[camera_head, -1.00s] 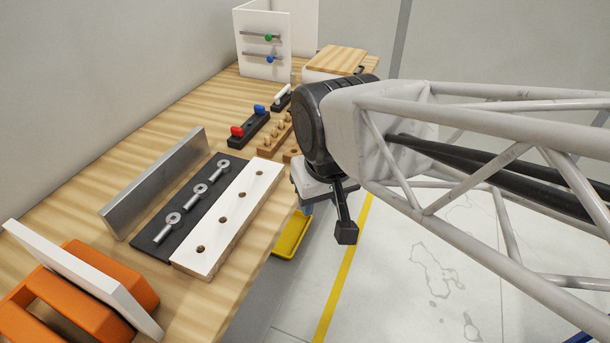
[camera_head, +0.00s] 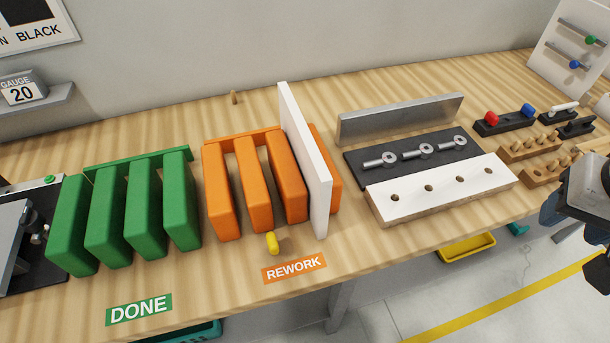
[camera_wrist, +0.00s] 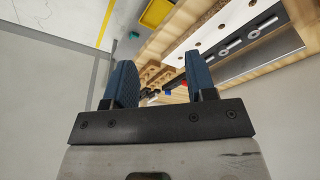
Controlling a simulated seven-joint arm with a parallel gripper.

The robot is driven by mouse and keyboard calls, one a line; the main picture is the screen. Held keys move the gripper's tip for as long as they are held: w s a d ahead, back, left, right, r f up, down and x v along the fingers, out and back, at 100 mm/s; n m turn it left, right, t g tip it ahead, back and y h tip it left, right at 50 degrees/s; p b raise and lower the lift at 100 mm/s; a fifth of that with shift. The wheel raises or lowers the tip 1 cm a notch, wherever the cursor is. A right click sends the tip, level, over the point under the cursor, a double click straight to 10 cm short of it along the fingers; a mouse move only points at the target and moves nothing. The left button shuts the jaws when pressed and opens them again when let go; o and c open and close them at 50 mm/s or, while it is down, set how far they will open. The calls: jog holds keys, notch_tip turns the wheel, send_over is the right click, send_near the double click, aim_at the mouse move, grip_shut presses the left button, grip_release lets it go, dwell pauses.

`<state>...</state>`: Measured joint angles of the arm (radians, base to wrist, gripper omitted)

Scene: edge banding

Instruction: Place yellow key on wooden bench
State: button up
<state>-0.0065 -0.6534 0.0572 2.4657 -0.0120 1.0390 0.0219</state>
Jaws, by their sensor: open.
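The yellow key (camera_head: 272,243), a small yellow piece, is on the wooden bench (camera_head: 215,290) at the foot of the orange rack, just above the REWORK label. My gripper (camera_wrist: 158,68) is open in the wrist view, with its two blue fingers apart and nothing between them. In the head view my gripper is only partly in frame at the right edge, well to the right of the yellow key and past the bench's front edge. The yellow key is not seen in the wrist view.
A green rack (camera_head: 138,205) stands left of the orange rack (camera_head: 257,190), which holds an upright white panel (camera_head: 305,165). A white drilled board (camera_head: 440,190), bolts and small pegged holders lie to the right. A yellow bin (camera_head: 467,249) is below the bench edge.

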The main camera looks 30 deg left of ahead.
jog(key=a, duration=0.1)
jog(key=n+y, duration=0.3)
jog(key=n, duration=0.6)
send_over(272, 240)
jog(key=s+d, duration=0.2)
jog(key=shift+t, duration=0.3)
jog(key=f, duration=1.8)
jog(key=shift+w+a, duration=0.2)
jog(key=shift+r, duration=0.1)
jog(key=shift+x, duration=1.3)
